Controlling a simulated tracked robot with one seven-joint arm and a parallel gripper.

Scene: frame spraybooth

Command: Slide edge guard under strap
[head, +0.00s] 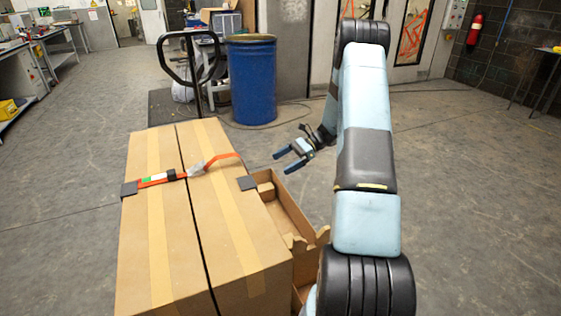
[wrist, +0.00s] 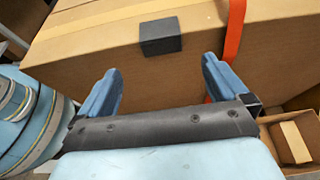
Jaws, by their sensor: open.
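The dark grey edge guard (head: 247,183) sits on the right top edge of the cartons (head: 240,235). In the wrist view the guard (wrist: 160,36) is folded over the carton edge, left of the orange strap (wrist: 234,45), with a gap between them. In the head view the strap (head: 225,157) crosses the carton tops and reaches the right edge beyond the guard. My gripper (head: 289,161) is open and empty, out beside the cartons' right side. In the wrist view its fingers (wrist: 161,68) point toward the carton side below the guard; the right finger hides part of the strap.
A second dark guard (head: 129,188) sits at the left carton edge, at the strap's other end. A buckle (head: 171,175) lies on top. An open cardboard box (head: 285,210) stands along the right side. A blue drum (head: 252,80) and pallet-truck handle (head: 190,62) stand behind.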

